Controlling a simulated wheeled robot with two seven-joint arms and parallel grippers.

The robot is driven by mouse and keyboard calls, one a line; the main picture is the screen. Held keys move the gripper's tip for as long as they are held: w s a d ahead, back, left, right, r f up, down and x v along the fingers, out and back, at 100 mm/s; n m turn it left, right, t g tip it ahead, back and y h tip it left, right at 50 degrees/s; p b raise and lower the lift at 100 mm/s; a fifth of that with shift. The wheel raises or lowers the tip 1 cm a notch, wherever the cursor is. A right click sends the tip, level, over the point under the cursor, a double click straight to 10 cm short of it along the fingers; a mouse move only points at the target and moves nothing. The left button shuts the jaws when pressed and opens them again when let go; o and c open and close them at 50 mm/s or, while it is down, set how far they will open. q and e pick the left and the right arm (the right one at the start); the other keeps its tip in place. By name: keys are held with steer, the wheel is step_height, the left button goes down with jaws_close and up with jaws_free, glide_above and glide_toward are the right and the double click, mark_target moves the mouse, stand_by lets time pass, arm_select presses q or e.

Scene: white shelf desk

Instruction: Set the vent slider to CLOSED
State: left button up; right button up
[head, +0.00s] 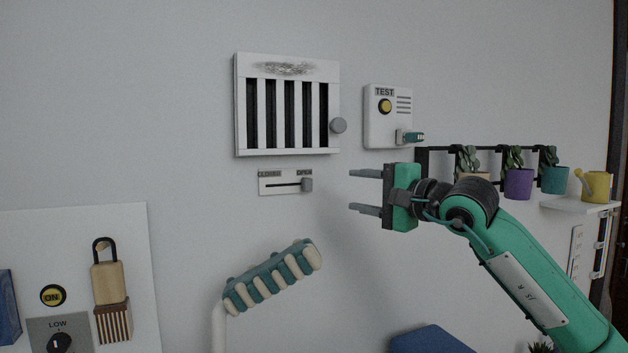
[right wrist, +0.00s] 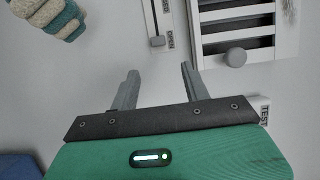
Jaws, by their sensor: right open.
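The vent slider is a small white plate (head: 270,189) on the wall below the vent, marked CLOSED at its left end and OPEN at its right end. Its grey knob (head: 307,185) stands at the right, OPEN end of the slot. In the right wrist view the knob (right wrist: 157,41) shows beyond my fingertips, at the lower end of the slot. The white vent (head: 287,105) shows dark gaps between its slats. My right gripper (head: 365,192) is open and empty, to the right of the knob and apart from it, with its fingers pointing left. My left gripper is not in view.
A TEST box (head: 388,115) hangs right of the vent, above my right gripper. A rail with potted plants (head: 518,184) is behind my right arm. A striped brush-like object (head: 272,277) stands below the slider. Bare wall lies between gripper and knob.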

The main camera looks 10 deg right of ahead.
mark_target(311, 186)
steer(key=p+x, duration=0.5)
steer(key=x, duration=0.5)
steer(key=shift+w+a+r, duration=0.1)
steer(key=shift+a+r, duration=0.05)
steer(key=shift+a, duration=0.1)
steer(key=shift+w+a, duration=0.15)
steer(key=shift+w, duration=0.15)
steer(key=shift+w+a+f, duration=0.2)
steer(key=shift+w+a, duration=0.05)
steer(key=shift+w, duration=0.2)
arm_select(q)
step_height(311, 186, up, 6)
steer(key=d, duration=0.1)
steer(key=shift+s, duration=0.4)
arm_select(e)
jaws_close()
